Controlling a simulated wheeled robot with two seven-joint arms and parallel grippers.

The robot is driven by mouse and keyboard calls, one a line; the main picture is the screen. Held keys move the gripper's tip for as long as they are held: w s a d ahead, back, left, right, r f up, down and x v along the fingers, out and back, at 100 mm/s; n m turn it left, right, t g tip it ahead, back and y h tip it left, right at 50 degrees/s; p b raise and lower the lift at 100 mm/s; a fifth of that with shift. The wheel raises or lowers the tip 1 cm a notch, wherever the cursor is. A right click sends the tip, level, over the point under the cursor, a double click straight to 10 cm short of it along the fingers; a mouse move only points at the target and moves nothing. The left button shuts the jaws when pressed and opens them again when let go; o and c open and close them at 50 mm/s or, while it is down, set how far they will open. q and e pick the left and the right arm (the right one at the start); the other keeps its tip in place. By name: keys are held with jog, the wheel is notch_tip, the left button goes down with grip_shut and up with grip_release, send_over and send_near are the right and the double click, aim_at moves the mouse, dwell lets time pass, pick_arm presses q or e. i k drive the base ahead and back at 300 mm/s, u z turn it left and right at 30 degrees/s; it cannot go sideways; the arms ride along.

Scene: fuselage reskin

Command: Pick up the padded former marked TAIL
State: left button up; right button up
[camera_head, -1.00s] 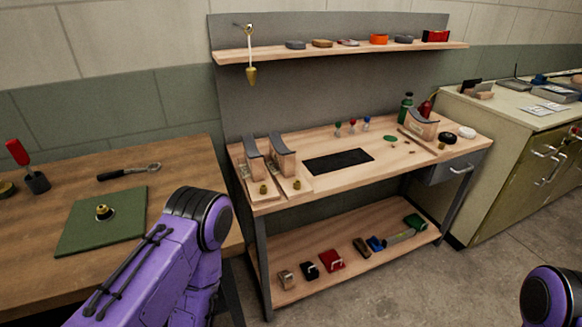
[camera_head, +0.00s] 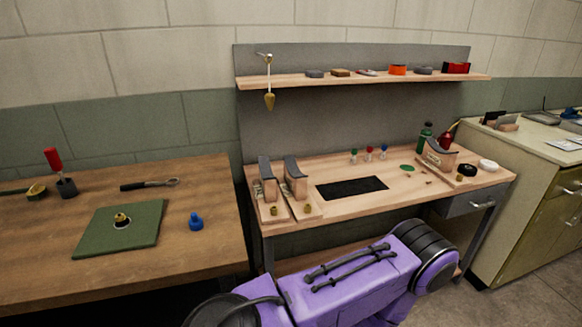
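A purple arm of mine crosses the bottom of the view in front of the bench. Neither of my grippers is in view.
A dark mat (camera_head: 352,187) lies mid-bench, with small coloured-top items behind it. Green (camera_head: 425,137) and red (camera_head: 446,138) bottles stand by the right former. The upper shelf (camera_head: 365,80) holds small items.

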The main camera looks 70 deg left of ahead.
aim_at(272, 209)
jog(key=u, duration=0.05)
jog(key=i, duration=2)
jog(key=u, duration=2.95)
